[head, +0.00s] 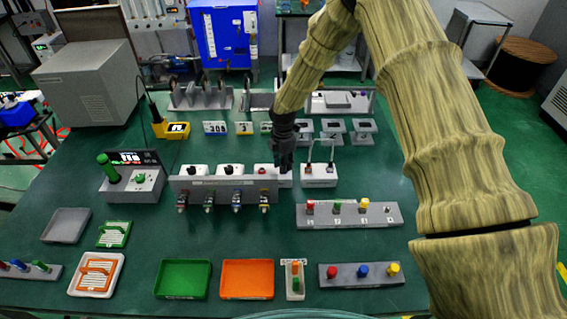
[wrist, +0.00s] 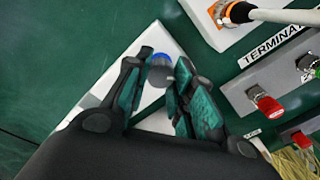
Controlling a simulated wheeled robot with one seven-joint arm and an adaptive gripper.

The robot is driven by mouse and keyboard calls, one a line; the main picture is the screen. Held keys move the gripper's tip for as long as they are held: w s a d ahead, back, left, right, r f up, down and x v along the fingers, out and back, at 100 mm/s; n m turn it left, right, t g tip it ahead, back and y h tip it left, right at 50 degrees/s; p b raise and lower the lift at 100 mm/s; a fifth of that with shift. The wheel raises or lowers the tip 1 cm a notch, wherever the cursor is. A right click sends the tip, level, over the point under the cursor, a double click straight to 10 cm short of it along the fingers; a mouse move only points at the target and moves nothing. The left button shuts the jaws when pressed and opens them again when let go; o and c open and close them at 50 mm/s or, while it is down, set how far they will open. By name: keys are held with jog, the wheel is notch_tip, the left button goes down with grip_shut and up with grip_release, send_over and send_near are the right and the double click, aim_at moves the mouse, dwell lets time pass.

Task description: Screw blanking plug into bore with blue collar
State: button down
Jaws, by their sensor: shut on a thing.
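My gripper (head: 284,166) is lowered over the green table, behind the right end of the upright grey panel. In the wrist view my gripper (wrist: 163,92) is shut on a grey round plug (wrist: 160,76), with one finger on each side of it. A blue collar (wrist: 160,58) shows just beyond the plug, on a white block (wrist: 100,85). The plug overlaps the collar in this view, and the bore is hidden. I cannot tell how deep the plug sits, or whether it is in the bore. The fingers cover part of the block.
The grey panel (head: 225,188) carries several connectors on its front. A white two-post block (head: 319,180) stands right of my gripper.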

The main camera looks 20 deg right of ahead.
jog(key=m+b, duration=0.1)
jog(key=m, duration=0.1)
jog(key=shift+f+m+b, duration=0.1)
jog(key=shift+m+b, duration=0.2)
jog(key=shift+m, duration=0.1)
jog(key=m+b, duration=0.1)
jog(key=m, duration=0.2)
jog(key=shift+w+m, duration=0.1)
jog(key=shift+m, duration=0.2)
jog(key=m+b, duration=0.1)
jog(key=m, duration=0.2)
jog(key=shift+m, duration=0.3)
jog(key=m+b, duration=0.1)
jog(key=m, duration=0.2)
jog(key=shift+w+m, duration=0.1)
jog(key=shift+m, duration=0.3)
jog(key=m+b, duration=0.1)
jog(key=m, duration=0.6)
jog(key=shift+d, duration=0.1)
jog(key=m, duration=0.3)
jog(key=shift+m, duration=0.4)
jog(key=shift+d+r+m, duration=0.1)
jog(key=shift+r+m, duration=0.1)
jog(key=shift+m, duration=1.4)
